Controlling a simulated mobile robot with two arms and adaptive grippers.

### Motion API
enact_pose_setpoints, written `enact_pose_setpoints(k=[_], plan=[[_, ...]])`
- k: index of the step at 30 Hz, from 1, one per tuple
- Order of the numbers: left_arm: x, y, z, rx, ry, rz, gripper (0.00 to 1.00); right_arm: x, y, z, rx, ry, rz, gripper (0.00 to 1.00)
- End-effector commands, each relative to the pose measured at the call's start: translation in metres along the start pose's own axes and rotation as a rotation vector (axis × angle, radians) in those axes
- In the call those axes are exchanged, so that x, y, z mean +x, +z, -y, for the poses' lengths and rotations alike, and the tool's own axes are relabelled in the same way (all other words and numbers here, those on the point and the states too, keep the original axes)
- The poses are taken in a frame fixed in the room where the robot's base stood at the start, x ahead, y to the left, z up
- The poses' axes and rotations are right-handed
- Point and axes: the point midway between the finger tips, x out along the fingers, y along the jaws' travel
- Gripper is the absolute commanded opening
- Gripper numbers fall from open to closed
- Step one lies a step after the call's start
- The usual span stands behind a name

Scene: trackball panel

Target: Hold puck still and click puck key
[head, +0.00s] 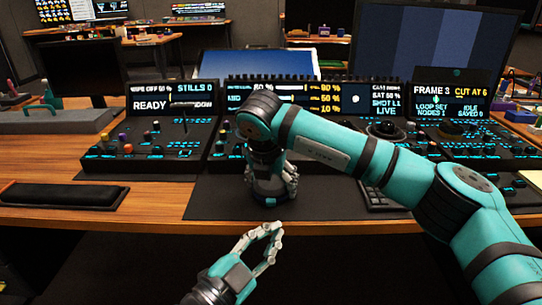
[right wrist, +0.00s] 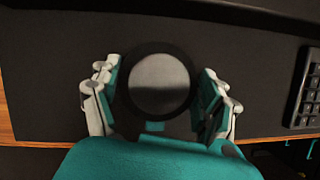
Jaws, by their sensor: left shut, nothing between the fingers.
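The puck is a round black body with a grey disc on top (right wrist: 160,84). It stands upright on the dark desk mat, and its lower part shows in the head view (head: 270,190). My right gripper (head: 271,180) reaches down over it, with fingers against both sides in the right wrist view (right wrist: 158,100). A small teal key (right wrist: 154,127) is on the puck's near side and also shows in the head view (head: 271,201). My left gripper (head: 277,229) is shut and empty, in front of the desk edge, apart from the puck. My right arm hides part of the consoles.
Consoles with knobs and screens stand behind the puck, including the left one (head: 150,132) and right one (head: 460,130). A black keyboard (right wrist: 308,95) lies right of the puck. A black wrist rest (head: 63,195) lies at left. The mat (head: 215,198) left of the puck is clear.

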Motion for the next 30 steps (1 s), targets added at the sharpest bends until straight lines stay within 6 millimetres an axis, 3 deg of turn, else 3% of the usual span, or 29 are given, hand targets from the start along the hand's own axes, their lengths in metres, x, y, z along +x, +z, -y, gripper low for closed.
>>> enact_pose_setpoints(k=[1,5,16,30], plan=[[0.0,0.0,0.0,0.0,0.0,0.0,0.0,0.001,-0.001,0.0,-0.001,-0.001,-0.002,0.84],[0.0,0.0,0.0,0.0,0.0,0.0,0.0,0.001,-0.001,0.0,0.0,-0.001,-0.001,1.0],[0.0,0.0,0.0,0.0,0.0,0.0,0.0,-0.006,0.0,0.0,-0.001,0.001,0.0,1.0],[0.0,0.0,0.0,0.0,0.0,0.0,0.0,-0.096,0.0,0.0,-0.001,0.001,0.002,1.0]])
